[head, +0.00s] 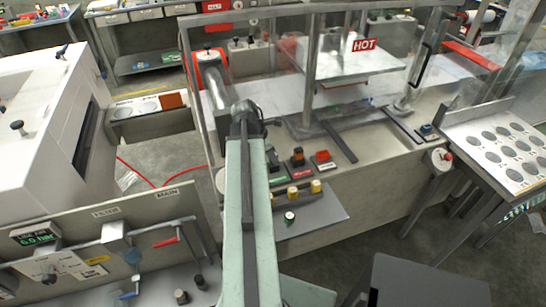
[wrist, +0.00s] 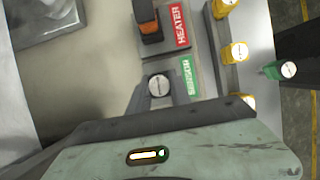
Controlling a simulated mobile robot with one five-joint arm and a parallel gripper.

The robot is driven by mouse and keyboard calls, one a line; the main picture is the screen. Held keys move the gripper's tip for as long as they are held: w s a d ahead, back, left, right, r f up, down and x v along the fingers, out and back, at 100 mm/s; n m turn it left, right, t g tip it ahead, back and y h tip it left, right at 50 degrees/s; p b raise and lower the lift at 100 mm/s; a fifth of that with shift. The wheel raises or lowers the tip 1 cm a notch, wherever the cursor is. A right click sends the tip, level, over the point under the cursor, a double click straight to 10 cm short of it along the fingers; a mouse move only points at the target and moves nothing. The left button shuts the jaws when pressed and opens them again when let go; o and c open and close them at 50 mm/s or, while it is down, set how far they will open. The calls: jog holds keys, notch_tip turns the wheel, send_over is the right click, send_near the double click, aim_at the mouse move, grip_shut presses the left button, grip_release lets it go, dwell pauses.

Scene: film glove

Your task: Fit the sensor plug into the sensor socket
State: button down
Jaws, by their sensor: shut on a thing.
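My gripper (wrist: 158,98) is shut on a small piece with a round, pale, slotted top, seen at its tip in the wrist view. I take this piece to be the sensor plug (wrist: 158,85); its lower body is hidden. It is over or beside the block with the green SENSOR label (wrist: 190,77). The sensor socket is hidden under the plug and fingers, so I cannot tell whether the plug is in it or above it. In the head view the green label (head: 279,181) shows just right of my arm, and my fingers are hidden.
The heater plug (wrist: 148,26), black and orange, stands beside its red HEATER label (wrist: 180,28). Several yellow pieces (wrist: 232,52) stand in a row to the right. A green piece with a white slotted top (wrist: 288,69) stands beyond them. A metal plate (wrist: 45,18) lies left.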

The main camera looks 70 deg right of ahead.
jog(key=shift+f, duration=0.2)
jog(key=c, duration=1.1)
grip_release()
jog(key=p+v, duration=0.7)
jog(key=v, duration=0.1)
